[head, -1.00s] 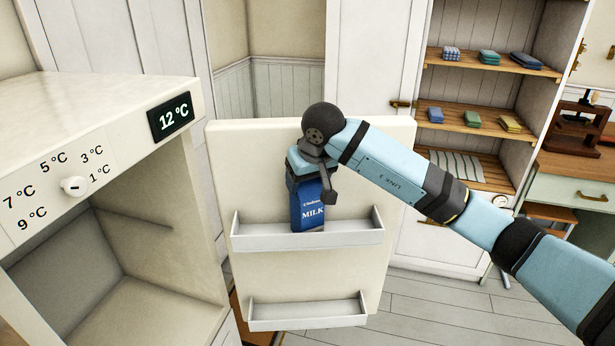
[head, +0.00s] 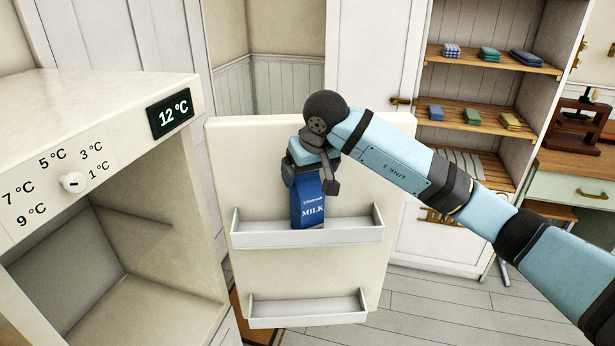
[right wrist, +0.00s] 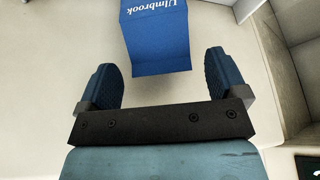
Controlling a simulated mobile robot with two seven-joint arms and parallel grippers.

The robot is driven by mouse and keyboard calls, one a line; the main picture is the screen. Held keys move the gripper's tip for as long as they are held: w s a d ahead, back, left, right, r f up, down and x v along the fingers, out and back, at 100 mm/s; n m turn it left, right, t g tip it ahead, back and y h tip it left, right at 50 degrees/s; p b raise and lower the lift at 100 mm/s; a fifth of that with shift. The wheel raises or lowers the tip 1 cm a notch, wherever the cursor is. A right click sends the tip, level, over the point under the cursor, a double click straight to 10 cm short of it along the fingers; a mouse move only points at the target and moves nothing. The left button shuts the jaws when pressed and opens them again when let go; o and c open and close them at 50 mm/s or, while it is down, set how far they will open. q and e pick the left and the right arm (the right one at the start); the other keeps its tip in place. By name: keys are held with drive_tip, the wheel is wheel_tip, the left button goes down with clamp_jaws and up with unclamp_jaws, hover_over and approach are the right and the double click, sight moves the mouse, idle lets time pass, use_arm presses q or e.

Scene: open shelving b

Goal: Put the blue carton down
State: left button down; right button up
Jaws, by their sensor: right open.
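The blue milk carton (head: 308,209) stands upright in the upper shelf (head: 336,235) of the open fridge door, its lower end behind the shelf's front lip. My right gripper (head: 305,179) is just above the carton. In the right wrist view the carton (right wrist: 157,38) shows beyond and between the two open fingers of the right gripper (right wrist: 156,80), with a gap on both sides. My left gripper is not in view.
The fridge door (head: 260,165) stands open, with an empty lower shelf (head: 308,310). The fridge body (head: 100,85), with its 12 °C display and dial, is at the left. Open shelving (head: 490,125) with folded cloths stands at the back right.

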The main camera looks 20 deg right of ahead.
drive_tip(key=a+b+v, duration=0.1)
drive_tip(key=v, duration=0.9)
drive_tip(key=s+a+f+m+g+y, duration=0.4)
drive_tip(key=s+a+f+m+y, duration=1.1)
drive_tip(key=m+y, duration=0.45)
drive_tip(key=d+f+m+t+h, duration=0.35)
drive_tip(key=m+t, duration=0.25)
drive_tip(key=m, duration=0.5)
drive_tip(key=w+d+f+m+t+h, duration=0.1)
drive_tip(key=d+f+m+t+h, duration=0.1)
drive_tip(key=f+m+t, duration=0.6)
drive_tip(key=d+f+m+t+h, duration=0.1)
drive_tip(key=d+m+t+h, duration=0.2)
drive_tip(key=m, duration=1)
drive_tip(key=s+d+f+m+g+h, duration=0.3)
drive_tip(key=s+f+m+h, duration=0.1)
drive_tip(key=s+f+m, duration=0.4)
drive_tip(key=s+d+f+m+g+h, duration=0.3)
drive_tip(key=s+f+m, duration=0.5)
drive_tip(key=f+m, duration=0.3)
wheel_tip(320, 180, down, 2)
drive_tip(key=shift+d+f+h, duration=0.15)
drive_tip(key=shift+d+h, duration=0.25)
drive_tip(key=shift+h, duration=0.2)
